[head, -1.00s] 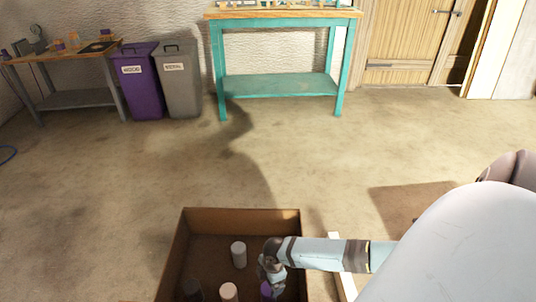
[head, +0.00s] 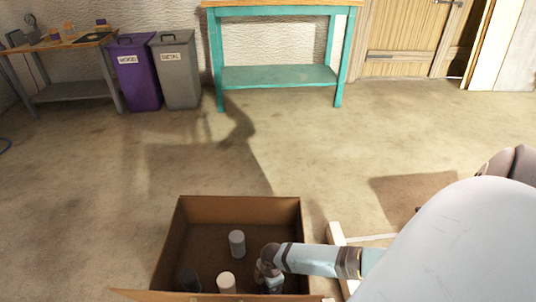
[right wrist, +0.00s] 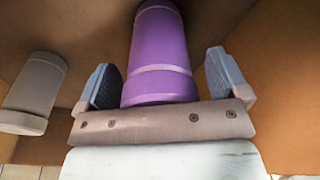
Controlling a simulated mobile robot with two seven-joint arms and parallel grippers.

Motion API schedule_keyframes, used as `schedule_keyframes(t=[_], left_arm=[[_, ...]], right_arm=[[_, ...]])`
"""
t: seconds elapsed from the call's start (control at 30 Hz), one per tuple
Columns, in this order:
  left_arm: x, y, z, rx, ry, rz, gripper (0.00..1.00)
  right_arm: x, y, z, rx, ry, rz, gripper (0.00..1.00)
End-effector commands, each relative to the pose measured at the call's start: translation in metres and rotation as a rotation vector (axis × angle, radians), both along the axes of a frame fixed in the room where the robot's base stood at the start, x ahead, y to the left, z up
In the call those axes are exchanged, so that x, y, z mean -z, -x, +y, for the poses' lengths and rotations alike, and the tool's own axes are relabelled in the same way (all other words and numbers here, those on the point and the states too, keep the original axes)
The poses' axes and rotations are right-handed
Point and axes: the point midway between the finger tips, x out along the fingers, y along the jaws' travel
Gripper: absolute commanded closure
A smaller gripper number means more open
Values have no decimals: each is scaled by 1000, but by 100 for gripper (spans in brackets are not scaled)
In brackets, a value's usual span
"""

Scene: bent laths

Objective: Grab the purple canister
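The purple canister (right wrist: 160,55) stands out in the right wrist view, between the two fingers of my right gripper (right wrist: 162,78). The fingers are apart, one on each side, with gaps showing between them and the canister. In the head view my right gripper (head: 268,277) is down inside the cardboard box (head: 240,208), and the purple canister is hidden there. My left gripper is in neither view.
A pale canister (right wrist: 34,92) is left in the wrist view. The box walls are close around.

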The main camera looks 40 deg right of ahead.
Motion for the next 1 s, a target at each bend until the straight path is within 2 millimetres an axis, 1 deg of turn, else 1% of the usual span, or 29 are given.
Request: schedule_keyframes(t=[0.03,0.07,0.1,0.17,0.2,0.27,0.5,0.67,0.77,0.87,0.93,0.97,1.0], left_arm=[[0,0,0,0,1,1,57],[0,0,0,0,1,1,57],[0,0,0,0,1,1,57],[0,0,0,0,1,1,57],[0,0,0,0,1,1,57],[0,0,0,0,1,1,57],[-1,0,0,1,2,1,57],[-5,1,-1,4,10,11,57],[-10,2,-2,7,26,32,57],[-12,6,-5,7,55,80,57],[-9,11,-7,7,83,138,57],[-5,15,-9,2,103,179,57],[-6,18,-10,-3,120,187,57]], right_arm=[[0,0,0,0,0,0,16],[0,0,0,0,0,0,23],[0,0,0,0,0,0,32],[0,0,0,0,0,0,46],[0,0,0,0,0,0,55],[0,0,0,0,0,0,68],[-1,0,0,0,0,0,68],[-10,0,-1,-1,1,0,68],[-22,0,-1,-2,1,-1,68],[-41,0,-1,-2,0,-1,68],[-58,0,-1,-2,1,-1,68],[-66,0,-1,-3,1,-1,68],[-76,0,-1,-3,1,-1,68]])
